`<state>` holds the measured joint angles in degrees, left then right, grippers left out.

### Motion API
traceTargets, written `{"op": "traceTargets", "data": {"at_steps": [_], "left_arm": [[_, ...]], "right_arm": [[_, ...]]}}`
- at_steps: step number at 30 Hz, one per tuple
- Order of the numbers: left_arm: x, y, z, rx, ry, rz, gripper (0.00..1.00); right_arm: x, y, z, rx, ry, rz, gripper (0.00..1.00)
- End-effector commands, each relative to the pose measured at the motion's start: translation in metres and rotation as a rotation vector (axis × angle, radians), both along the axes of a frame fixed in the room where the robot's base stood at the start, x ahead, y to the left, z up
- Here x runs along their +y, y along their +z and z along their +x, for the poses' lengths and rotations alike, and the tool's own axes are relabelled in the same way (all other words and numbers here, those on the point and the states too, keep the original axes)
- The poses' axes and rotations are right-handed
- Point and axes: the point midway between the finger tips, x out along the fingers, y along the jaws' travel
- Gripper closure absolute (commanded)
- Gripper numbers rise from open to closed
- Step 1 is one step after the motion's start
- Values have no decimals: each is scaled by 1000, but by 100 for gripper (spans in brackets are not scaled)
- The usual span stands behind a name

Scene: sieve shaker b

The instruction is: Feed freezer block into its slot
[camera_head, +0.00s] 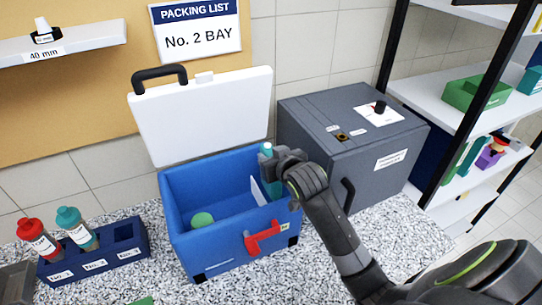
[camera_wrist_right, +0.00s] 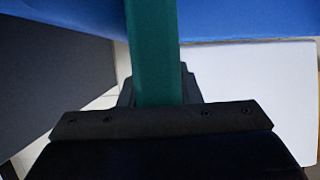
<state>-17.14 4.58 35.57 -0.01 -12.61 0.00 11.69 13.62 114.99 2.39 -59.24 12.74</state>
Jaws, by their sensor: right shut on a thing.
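The freezer block is a teal-green slab (camera_head: 271,188) at the right end of the open blue cooler box (camera_head: 205,252), beside a white divider (camera_head: 257,190). In the right wrist view the block (camera_wrist_right: 153,50) runs straight out from the jaws. My right gripper (camera_head: 272,162) is shut on its upper part, above the box's right end. The block's lower end is hidden by the box, so I cannot tell how deep it sits. My left gripper is not in view.
A green ball (camera_head: 203,220) lies in the box's left part. The white lid (camera_head: 205,115) stands open behind. A grey cabinet (camera_head: 330,125) is close on the right. A dark blue bottle rack (camera_head: 95,262) with red and teal bottles stands left. A red latch (camera_head: 263,238) hangs in front.

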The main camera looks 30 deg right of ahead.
Motion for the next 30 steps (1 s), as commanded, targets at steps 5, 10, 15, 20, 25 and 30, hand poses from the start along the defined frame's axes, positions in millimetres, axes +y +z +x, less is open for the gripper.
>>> {"op": "traceTargets", "data": {"at_steps": [5, 10, 15, 20, 25, 30], "left_arm": [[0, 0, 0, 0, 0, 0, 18], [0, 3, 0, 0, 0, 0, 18], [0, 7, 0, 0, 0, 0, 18], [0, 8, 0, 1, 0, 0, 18], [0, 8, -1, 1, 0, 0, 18], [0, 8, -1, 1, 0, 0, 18]], "right_arm": [[0, 2, 0, -4, 1, 0, 100], [0, 2, 0, -4, 1, 0, 100], [0, 3, 0, -3, 0, 0, 100], [0, 2, 0, -3, 0, -1, 100], [0, 1, 0, -3, 0, -1, 100], [0, 1, 0, -3, 1, 0, 100]]}}
